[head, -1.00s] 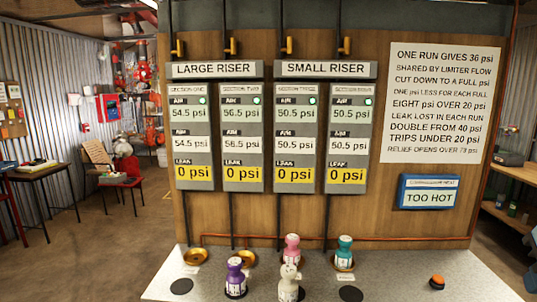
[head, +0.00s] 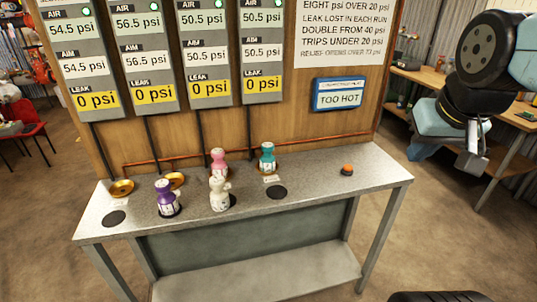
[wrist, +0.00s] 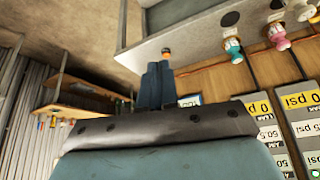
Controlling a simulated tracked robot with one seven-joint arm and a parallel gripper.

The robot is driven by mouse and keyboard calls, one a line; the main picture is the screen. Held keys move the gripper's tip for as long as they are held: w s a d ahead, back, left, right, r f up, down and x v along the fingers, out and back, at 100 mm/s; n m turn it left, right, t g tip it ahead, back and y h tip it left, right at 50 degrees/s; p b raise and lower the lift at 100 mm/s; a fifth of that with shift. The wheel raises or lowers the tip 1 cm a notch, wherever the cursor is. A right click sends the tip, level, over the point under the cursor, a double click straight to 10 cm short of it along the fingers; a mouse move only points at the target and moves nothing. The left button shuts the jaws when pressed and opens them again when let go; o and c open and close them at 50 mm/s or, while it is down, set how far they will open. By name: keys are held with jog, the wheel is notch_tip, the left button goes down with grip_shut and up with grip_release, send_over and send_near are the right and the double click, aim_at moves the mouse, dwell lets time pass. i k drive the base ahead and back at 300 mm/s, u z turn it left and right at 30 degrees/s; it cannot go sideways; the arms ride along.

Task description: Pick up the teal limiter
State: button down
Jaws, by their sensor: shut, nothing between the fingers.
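The teal limiter (head: 267,157) stands upright at the back of the grey bench, right of the pink limiter (head: 219,162). It also shows in the wrist view (wrist: 232,48), upside down in the picture, right of my fingers. My gripper (wrist: 157,70) is shut and empty, with its dark fingers side by side. In the head view my arm hangs at the right, beyond the bench's right end and well apart from the teal limiter. Nothing covers the limiter in the head view.
A purple limiter (head: 167,198) and a white limiter (head: 220,193) stand in front. Brass dishes (head: 122,188) and dark discs (head: 277,192) lie on the bench (head: 310,175). An orange-topped button (head: 346,170) is at right. The gauge board (head: 285,115) rises behind.

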aim_at(267, 160)
jog(key=u, duration=0.3)
jog(key=i, duration=0.15)
jog(key=u, duration=2.8)
jog(key=k, duration=1.05)
jog(key=z, duration=1.05)
jog(key=i, duration=0.6)
jog(key=z, duration=0.3)
